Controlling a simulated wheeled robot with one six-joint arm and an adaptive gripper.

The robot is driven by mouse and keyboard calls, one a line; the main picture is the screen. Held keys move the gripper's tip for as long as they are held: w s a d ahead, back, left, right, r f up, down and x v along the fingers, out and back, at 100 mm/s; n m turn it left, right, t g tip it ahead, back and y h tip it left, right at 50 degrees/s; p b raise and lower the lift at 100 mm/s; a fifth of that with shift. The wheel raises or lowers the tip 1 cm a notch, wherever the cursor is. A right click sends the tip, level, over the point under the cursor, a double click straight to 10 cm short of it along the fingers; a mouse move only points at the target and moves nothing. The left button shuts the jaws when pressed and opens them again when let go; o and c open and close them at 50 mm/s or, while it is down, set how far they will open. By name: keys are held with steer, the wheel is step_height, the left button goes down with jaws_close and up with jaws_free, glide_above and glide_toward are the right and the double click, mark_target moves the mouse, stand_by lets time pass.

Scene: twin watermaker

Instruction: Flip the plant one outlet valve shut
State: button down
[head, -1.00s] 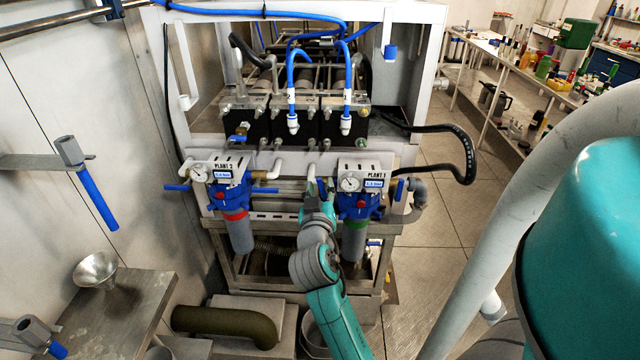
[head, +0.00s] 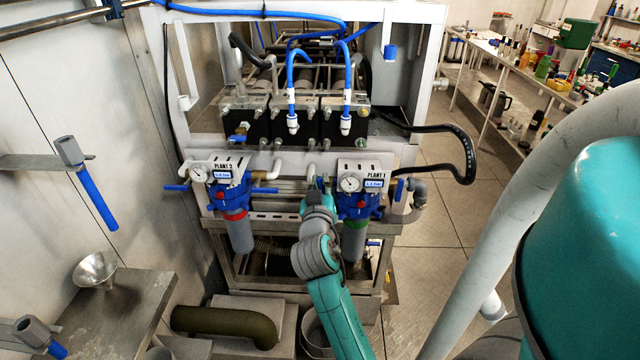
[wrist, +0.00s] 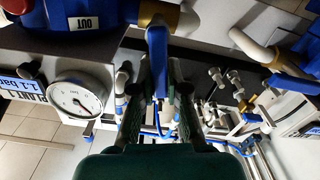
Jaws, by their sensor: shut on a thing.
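The plant one filter unit, a blue head (head: 358,206) over a clear bowl, stands right of centre in the head view under the PLANT 1 panel. In the wrist view its blue body (wrist: 60,18) carries an OUT label at the top left. The outlet valve's blue lever (wrist: 157,50) runs down the picture beside that body's brass fitting. My gripper (wrist: 160,100) is shut on the lever's lower end, one dark finger on each side. In the head view my gripper (head: 321,184) is at the unit's left side; my wrist largely hides the lever there.
A pressure gauge (wrist: 76,97) and the PLANT 1 panel (head: 365,172) are close to my gripper. The PLANT 2 unit (head: 230,200) stands to the left, with its own blue lever (head: 177,188). Pipes cross the gap between the units. Open floor (head: 450,265) lies to the right.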

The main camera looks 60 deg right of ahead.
steer(key=shift+s+d+r+m, duration=0.1)
steer(key=shift+s+m, duration=0.15)
steer(key=shift+m, duration=0.5)
steer(key=shift+s+d+m, duration=0.1)
steer(key=shift+s+m, duration=0.15)
steer(key=shift+m, duration=0.5)
steer(key=c, duration=1.2)
jaws_free()
steer(key=shift+o, duration=0.2)
